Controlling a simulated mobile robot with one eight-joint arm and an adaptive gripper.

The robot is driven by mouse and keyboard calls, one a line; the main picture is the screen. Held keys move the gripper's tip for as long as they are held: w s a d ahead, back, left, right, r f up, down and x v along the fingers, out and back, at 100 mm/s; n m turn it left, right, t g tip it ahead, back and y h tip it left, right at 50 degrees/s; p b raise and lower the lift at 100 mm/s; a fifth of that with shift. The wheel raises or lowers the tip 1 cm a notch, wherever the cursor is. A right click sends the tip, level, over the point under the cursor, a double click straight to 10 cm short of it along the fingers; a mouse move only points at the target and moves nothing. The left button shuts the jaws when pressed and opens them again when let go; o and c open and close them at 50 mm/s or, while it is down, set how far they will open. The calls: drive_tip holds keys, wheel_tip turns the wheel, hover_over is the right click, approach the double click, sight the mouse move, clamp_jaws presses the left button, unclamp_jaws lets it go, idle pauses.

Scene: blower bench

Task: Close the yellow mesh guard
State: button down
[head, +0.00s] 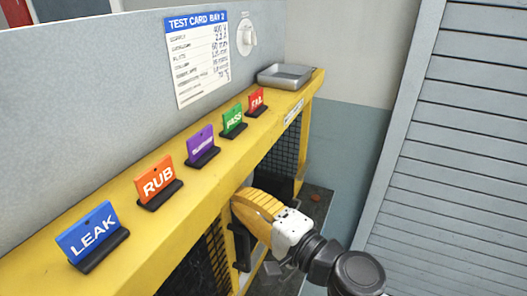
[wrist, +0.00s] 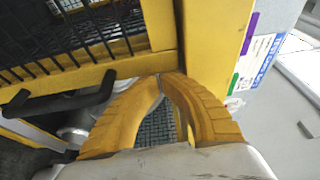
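The yellow-framed mesh guard shows at the upper left of the wrist view, with dark wire mesh (wrist: 85,35) and a yellow frame bar (wrist: 60,82). A black bar handle (wrist: 60,103) stands off this frame, left of my gripper. My gripper (wrist: 162,76) has its curved yellow fingers brought together at the tips, with nothing seen between them. The tips are close to the yellow frame and post; I cannot tell whether they touch. In the head view my gripper (head: 240,200) is at the bench's front face and partly hides dark mesh (head: 205,265). How far the guard stands open is unclear.
The yellow bench ledge (head: 110,222) carries several coloured label signs, including LEAK (head: 93,230) and RUB (head: 158,180), and a metal tray (head: 285,75). A test card (head: 198,58) hangs on the grey panel. A slatted grey panel (head: 455,150) stands at right.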

drive_tip(key=shift+s+a, duration=0.2)
drive_tip(key=shift+s, duration=0.3)
drive_tip(key=shift+s+a, duration=0.15)
drive_tip(key=shift+s, duration=0.3)
